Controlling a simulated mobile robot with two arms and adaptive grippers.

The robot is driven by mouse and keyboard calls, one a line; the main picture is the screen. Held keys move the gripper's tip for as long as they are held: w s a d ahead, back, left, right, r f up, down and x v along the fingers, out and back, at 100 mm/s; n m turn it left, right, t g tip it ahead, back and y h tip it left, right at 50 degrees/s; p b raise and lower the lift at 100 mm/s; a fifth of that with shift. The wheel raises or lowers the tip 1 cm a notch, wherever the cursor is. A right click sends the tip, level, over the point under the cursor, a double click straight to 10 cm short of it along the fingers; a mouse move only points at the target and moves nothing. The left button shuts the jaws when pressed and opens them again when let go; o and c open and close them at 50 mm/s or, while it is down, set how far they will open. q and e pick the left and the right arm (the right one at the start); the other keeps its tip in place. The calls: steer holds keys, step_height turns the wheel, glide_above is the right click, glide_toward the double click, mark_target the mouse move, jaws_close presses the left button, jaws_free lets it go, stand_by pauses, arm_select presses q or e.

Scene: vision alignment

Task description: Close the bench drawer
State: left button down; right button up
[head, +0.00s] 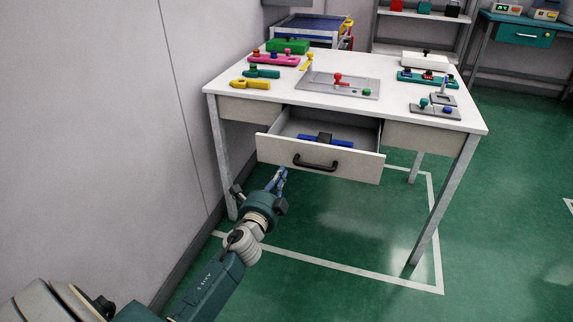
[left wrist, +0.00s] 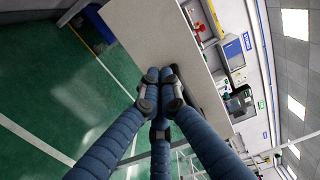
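The bench drawer (head: 281,150) is pulled out from under the white bench. Its pale front panel carries a dark bar handle (head: 316,162), and a blue and dark object (head: 322,140) lies inside. My left gripper (head: 281,174) is in front of the drawer's lower left part, left of the handle in the head view. Contact cannot be told. My right gripper is not in view.
The white bench top (head: 300,110) holds coloured fixtures and a grey plate with a red knob (head: 338,78). A bench leg (head: 223,160) stands left of the drawer, near the grey wall (head: 90,120). The green floor (head: 340,225) in front is clear.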

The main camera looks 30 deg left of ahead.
mark_target(289, 158)
arm_select(q)
steer(key=x, duration=0.4)
steer(key=shift+w+a, duration=0.1)
steer(key=shift+w, duration=0.2)
steer(key=shift+w+a+b, duration=0.15)
steer(key=shift+w+b, duration=0.15)
steer(key=shift+w, duration=0.4)
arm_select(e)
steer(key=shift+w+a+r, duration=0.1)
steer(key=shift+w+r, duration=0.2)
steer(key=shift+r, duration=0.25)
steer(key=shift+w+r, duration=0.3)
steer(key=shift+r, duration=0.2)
arm_select(q)
steer(key=shift+w, duration=0.1)
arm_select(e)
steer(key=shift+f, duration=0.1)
